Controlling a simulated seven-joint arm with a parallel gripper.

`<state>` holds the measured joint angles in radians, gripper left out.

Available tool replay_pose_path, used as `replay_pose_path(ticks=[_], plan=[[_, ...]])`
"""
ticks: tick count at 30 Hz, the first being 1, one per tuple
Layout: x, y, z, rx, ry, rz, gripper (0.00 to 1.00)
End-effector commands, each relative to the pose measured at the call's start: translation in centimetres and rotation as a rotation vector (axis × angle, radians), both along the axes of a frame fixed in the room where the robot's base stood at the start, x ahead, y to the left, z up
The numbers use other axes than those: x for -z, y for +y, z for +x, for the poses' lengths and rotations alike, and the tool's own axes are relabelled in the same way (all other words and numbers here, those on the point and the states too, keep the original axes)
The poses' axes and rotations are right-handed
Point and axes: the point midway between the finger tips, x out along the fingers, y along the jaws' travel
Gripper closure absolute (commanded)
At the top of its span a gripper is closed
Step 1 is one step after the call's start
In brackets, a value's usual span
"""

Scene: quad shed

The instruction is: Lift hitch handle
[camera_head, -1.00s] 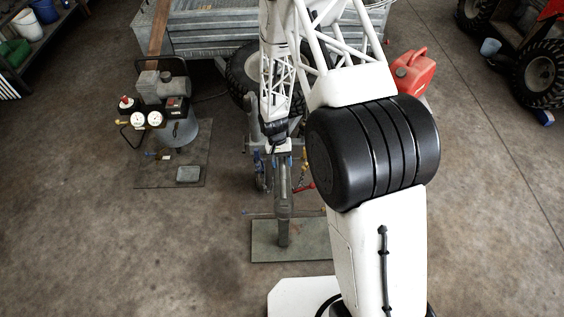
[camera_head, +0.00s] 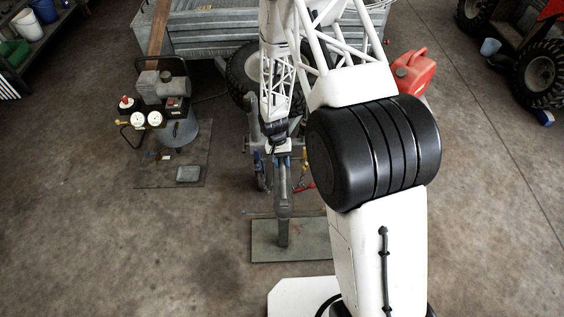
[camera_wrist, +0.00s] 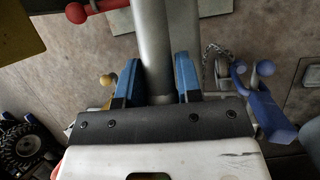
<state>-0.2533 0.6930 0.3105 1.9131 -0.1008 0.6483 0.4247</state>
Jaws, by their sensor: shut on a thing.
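The grey hitch (camera_head: 283,205) runs from the trailer's front toward me, with its near end over a flat plate on the floor. My gripper (camera_head: 283,158) hangs at the hitch, pointing down. In the wrist view the two blue fingers of my gripper (camera_wrist: 157,82) stand on either side of a smooth grey tube (camera_wrist: 153,35) and are shut on it. The tube runs up between the fingers to the picture's top. Whether this tube is the hitch handle itself is hard to tell. The palm hides its lower end, and my arm hides part of the hitch in the head view.
A flat plate (camera_head: 265,250) lies under the hitch. The trailer (camera_head: 210,32) stands behind. A compressor with gauges (camera_head: 172,105) stands left and a red fuel can (camera_head: 413,72) right. In the wrist view, a red-knobbed lever (camera_wrist: 90,10) and a blue-knobbed part (camera_wrist: 265,108) are close by.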

Motion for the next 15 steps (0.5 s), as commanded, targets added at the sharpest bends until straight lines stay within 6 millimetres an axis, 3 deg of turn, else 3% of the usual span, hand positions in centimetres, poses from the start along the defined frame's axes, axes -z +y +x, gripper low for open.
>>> replay_pose_path(ticks=[15], plan=[[-1.8,0.0,-0.5,-0.001,-0.116,0.000,1.00]])
